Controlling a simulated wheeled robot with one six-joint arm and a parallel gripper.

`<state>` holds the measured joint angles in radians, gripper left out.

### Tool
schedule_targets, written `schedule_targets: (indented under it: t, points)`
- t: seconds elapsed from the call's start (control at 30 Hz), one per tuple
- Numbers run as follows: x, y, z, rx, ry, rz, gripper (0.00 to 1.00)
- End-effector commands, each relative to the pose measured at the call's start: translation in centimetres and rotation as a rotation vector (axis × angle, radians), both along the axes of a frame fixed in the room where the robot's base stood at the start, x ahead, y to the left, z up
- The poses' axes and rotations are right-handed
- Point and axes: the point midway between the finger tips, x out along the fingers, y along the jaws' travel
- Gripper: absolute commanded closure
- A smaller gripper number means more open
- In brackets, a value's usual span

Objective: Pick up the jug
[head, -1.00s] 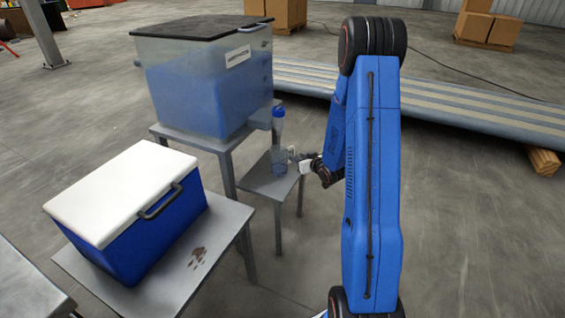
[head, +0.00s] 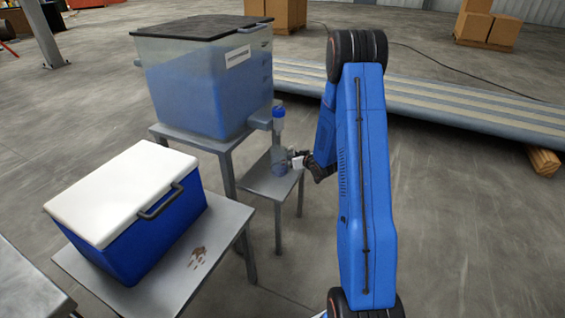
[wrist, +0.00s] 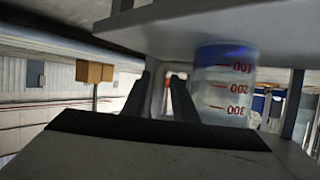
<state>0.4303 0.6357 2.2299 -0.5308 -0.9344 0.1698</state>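The jug (head: 279,165) is a small clear vessel on the small metal stand (head: 262,186), below the blue-topped tap (head: 278,122) of the big tank. In the wrist view the jug (wrist: 225,88) shows red marks 100, 200 and 300 and bluish liquid; that picture looks upside down. My gripper (head: 300,160) is at the jug's right side. In the wrist view my gripper (wrist: 163,85) has its two dark fingers apart, with the pale jug handle (wrist: 160,97) between them. I see no clear contact with the handle.
The clear tank (head: 200,95) of blue liquid stands on a table behind the jug. A blue cooler with a white lid (head: 125,190) sits on a nearer table (head: 215,240). Floor to the right is open, with a long striped platform (head: 450,110) beyond.

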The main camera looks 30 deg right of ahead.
Motion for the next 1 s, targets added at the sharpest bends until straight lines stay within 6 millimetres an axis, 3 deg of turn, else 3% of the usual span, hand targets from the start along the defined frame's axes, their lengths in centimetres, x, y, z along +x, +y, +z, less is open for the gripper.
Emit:
schedule_targets:
  t: [0.03,0.1,0.67,1.0]
  points:
    - [0.0,0.0,0.0,0.000,0.000,0.000,0.87]
    - [0.0,0.0,0.0,0.000,0.000,0.000,1.00]
    - [0.0,0.0,0.5,0.000,-0.001,0.000,1.00]
    - [0.0,0.0,2.7,0.000,-0.002,-0.001,1.00]
